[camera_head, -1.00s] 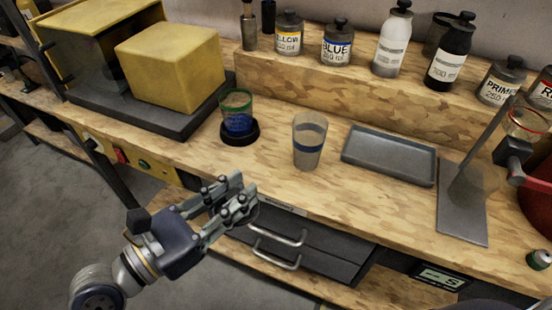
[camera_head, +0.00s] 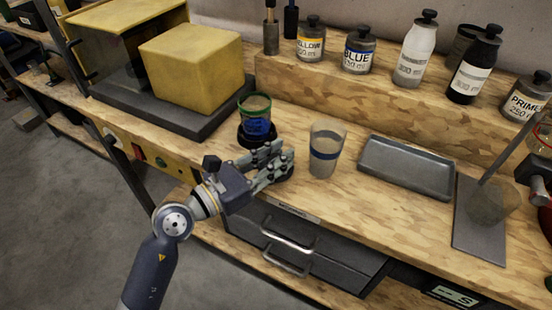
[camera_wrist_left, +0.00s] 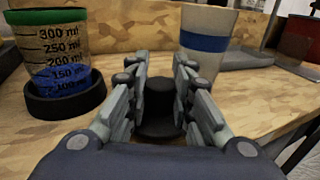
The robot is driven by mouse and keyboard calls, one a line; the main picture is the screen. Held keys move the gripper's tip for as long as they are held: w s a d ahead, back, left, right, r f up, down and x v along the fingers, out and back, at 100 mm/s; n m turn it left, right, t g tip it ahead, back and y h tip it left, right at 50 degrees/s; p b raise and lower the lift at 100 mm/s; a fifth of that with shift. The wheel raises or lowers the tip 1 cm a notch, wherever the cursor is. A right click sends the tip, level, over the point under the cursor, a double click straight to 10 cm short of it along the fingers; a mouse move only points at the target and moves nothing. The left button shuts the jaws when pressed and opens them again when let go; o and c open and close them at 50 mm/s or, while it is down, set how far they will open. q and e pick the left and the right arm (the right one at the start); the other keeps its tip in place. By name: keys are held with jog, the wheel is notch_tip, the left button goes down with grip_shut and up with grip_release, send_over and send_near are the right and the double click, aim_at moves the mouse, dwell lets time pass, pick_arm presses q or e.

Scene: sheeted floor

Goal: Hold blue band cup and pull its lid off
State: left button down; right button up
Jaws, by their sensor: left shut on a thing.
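The blue band cup (camera_head: 323,165), pale and translucent, stands upright on the bench with its top looking open. In the left wrist view the cup (camera_wrist_left: 206,42) is just beyond and right of the fingers, apart from them. My left gripper (camera_head: 282,162) is at the bench's front edge, left of the cup. In the left wrist view its fingers (camera_wrist_left: 160,85) are shut on a black knobbed lid (camera_wrist_left: 158,103) with a wider disc below. I cannot tell whether the disc touches the bench. My right gripper is not in view.
A green-rimmed measuring cup (camera_head: 256,108) with blue contents stands in a black holder (camera_wrist_left: 65,103) left of the gripper. A grey tray (camera_head: 405,168) lies right of the cup, then a metal stand (camera_head: 480,245). Bottles (camera_head: 358,55) line the back shelf. Yellow block (camera_head: 190,70) at left.

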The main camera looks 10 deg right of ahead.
pick_arm(q)
jog(key=shift+f, duration=0.2)
jog(key=c, duration=1.8)
grip_release()
jog(key=shift+f, duration=0.1)
jog(key=shift+c, duration=0.2)
jog(key=o, duration=0.4)
jog(key=shift+o, duration=0.2)
